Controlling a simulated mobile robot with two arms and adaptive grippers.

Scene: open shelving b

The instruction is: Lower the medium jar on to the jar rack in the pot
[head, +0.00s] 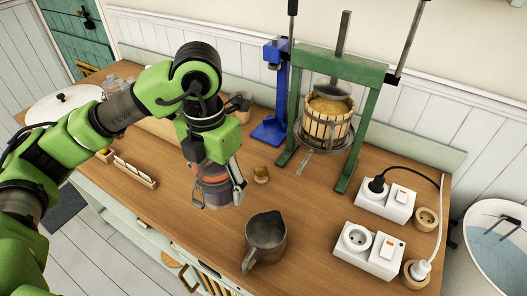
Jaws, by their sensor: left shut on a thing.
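My left gripper (219,199) points down over the middle of the wooden counter. It is shut on a glass jar (214,188) with an orange-red band near its top, one finger on each side. The gripper hides the jar's upper part, and I cannot tell how far its base is from the counter. A large round white vessel (465,262) at the right edge, cut off by the frame, has a bluish inside and may be the pot. I cannot make out a jar rack in it. My right gripper is not in view.
A metal pitcher (266,237) stands right of the jar. White socket boxes (368,250) with cables lie on the right of the counter (315,215). A green fruit press (345,190) and a blue stand (270,130) rise behind. A white lid (62,108) is at left.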

